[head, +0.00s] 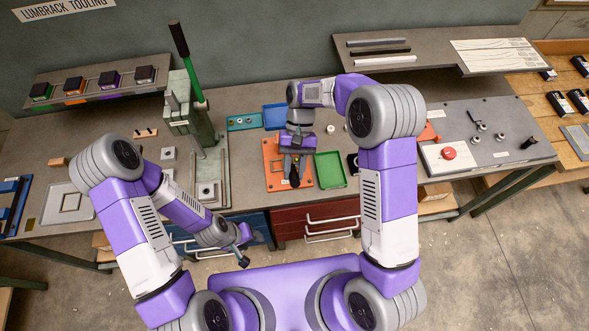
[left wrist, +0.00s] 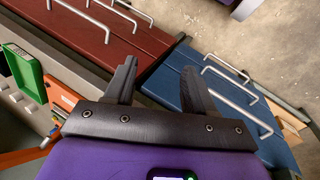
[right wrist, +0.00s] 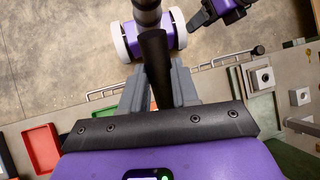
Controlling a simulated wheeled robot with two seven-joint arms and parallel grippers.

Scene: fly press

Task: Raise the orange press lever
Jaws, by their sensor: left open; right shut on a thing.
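The orange press stands on an orange base plate (head: 270,150) on the bench, in the middle of the head view. My right gripper (head: 294,165) is over it and covers most of its body. The lever's black grip (head: 294,178) points toward me; in the right wrist view the black grip (right wrist: 157,65) lies between the two fingers. My right gripper is shut on it. The lever's arm is hidden by the gripper. My left gripper (head: 244,250) is open and empty in front of the bench; its spread fingers show in the left wrist view (left wrist: 160,85).
A green press (head: 190,110) with its green lever (head: 190,75) pointing up stands to the left. A green tray (head: 330,170) and a blue tray (head: 275,116) lie close to the orange plate. Red drawers (head: 315,222) with handles are below the bench edge.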

